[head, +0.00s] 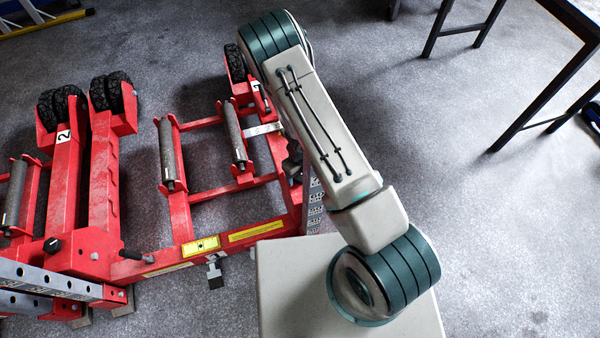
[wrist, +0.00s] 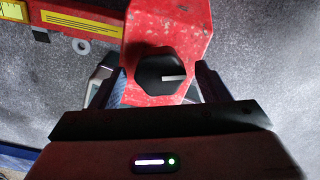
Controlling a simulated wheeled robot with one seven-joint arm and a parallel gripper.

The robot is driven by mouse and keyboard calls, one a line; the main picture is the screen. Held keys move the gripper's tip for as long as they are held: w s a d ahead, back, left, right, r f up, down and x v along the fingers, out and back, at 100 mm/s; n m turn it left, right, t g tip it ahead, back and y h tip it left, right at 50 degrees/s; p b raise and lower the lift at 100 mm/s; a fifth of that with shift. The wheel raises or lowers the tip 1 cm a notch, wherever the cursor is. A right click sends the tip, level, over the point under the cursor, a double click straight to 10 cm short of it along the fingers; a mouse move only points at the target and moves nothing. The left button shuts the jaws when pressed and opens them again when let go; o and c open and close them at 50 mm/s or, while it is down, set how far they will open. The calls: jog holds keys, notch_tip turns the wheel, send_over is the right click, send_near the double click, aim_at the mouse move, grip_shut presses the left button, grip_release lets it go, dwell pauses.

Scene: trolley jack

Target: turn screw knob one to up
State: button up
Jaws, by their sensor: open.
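The screw knob (wrist: 156,74) is a black, many-sided knob with a pale pointer line. It sits on a worn red block (wrist: 172,30) in the wrist view, and its line points to the right. My gripper (wrist: 160,72) is open, with one finger to the left of the knob and one to the right. Gaps show between the fingers and the knob; I cannot tell how deep the fingers reach. In the head view the red trolley jack (head: 180,222) stands on the floor, and my arm hides most of the knob area.
The jack has grey rollers (head: 167,152), black wheels (head: 112,92) and labels "1" and "2". A grey perforated beam (head: 40,282) lies at lower left. A dark table frame (head: 520,122) stands at right. The floor between is clear.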

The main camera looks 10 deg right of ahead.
jog(key=c, duration=1)
jog(key=shift+o, duration=0.2)
jog(key=shift+n, duration=0.3)
jog(key=n+b, duration=0.1)
jog(key=n, duration=0.1)
jog(key=shift+f+n+b, duration=0.1)
jog(key=shift+n+b, duration=0.2)
jog(key=n+b, duration=0.1)
jog(key=n, duration=0.2)
jog(key=shift+n, duration=0.3)
jog(key=n+b, duration=0.1)
jog(key=n, duration=0.2)
jog(key=shift+n, duration=0.3)
jog(key=shift+n+b, duration=0.5)
jog(key=shift+n, duration=1.3)
